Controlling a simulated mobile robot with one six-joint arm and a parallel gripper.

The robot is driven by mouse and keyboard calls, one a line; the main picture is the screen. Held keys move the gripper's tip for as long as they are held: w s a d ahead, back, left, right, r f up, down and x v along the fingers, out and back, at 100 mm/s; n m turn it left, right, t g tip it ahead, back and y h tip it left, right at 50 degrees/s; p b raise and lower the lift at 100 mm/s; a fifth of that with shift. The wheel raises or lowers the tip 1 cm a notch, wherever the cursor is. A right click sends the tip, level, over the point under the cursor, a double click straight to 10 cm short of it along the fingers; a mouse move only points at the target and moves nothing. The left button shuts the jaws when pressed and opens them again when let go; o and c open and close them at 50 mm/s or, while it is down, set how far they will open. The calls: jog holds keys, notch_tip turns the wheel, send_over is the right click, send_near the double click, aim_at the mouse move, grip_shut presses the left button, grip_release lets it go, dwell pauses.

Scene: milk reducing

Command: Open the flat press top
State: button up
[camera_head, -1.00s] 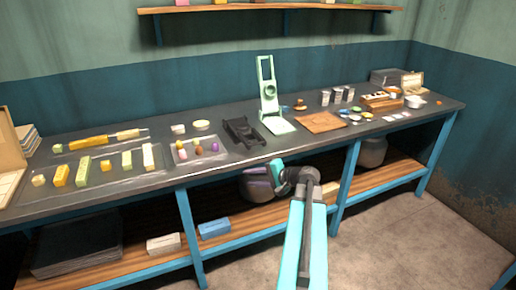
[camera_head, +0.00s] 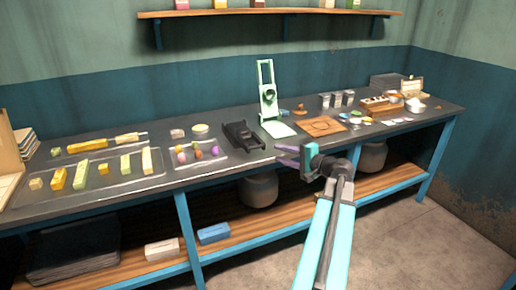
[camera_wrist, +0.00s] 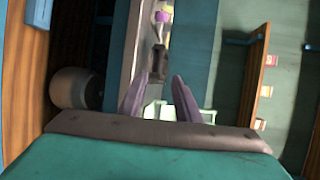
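A low black press-like device (camera_head: 243,135) lies on the table, left of a tall pale-green press (camera_head: 268,98) with an upright frame and a flat base. I cannot tell for certain which is the flat press. My gripper (camera_head: 288,156) is at the table's front edge, right of the black device and in front of the green press, touching neither. Its purple fingers are apart and empty in the wrist view (camera_wrist: 160,95). There, the black device (camera_wrist: 158,60) is beyond the fingertips, and parts of the green press (camera_wrist: 208,116) show behind the fingers.
A brown board (camera_head: 322,126) lies right of the green press. A clear tray (camera_head: 200,154) of small coloured pieces is left of the black device. Metal cups (camera_head: 338,99) stand farther right. A round pot (camera_head: 259,190) is on the lower shelf (camera_head: 290,205).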

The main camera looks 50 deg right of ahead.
aim_at(257, 147)
jog(key=w, duration=0.4)
jog(key=w+f+p, duration=0.1)
jog(key=w, duration=0.4)
jog(key=w+f, duration=0.1)
jog(key=w, duration=0.3)
jog(key=shift+w+a+f+p, duration=0.1)
jog(key=shift+w+f+p, duration=0.1)
jog(key=shift+p, duration=0.15)
jog(key=shift+s, duration=0.1)
jog(key=shift+c, duration=0.3)
grip_shut()
